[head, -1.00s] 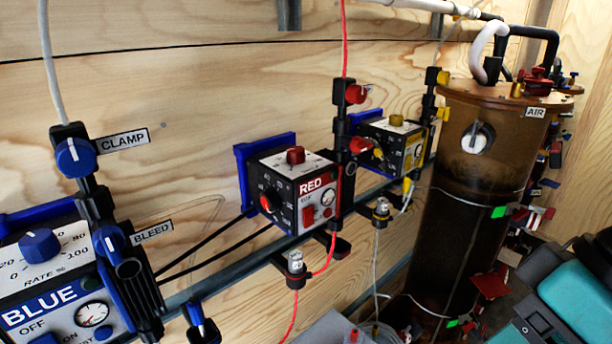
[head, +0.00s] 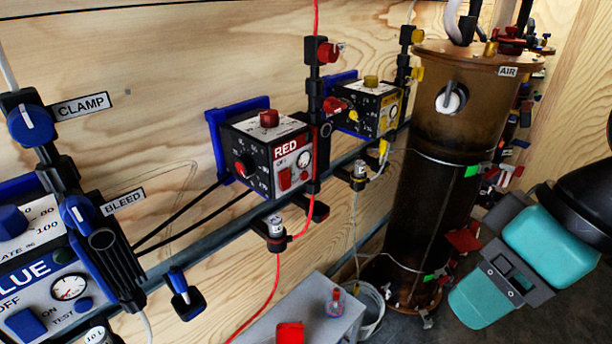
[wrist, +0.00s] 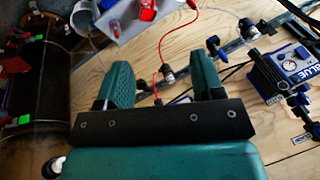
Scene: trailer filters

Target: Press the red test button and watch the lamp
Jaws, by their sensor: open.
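The test button and lamp are too small to tell apart or judge lit. A red knob (head: 268,119) sits on top. My gripper (wrist: 160,62) is open and empty, with two teal fingers apart. In the head view, my teal and grey arm parts are at the lower right, well apart from the RED unit. The unit's face does not show in the wrist view.
The BLUE unit (head: 40,285) is at left and a yellow-knobbed unit (head: 372,108) at right of RED. A brown AIR tank (head: 440,140) stands further right. Below are a grey bench top (head: 300,312), a bucket (head: 372,320) and a red line (head: 270,300).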

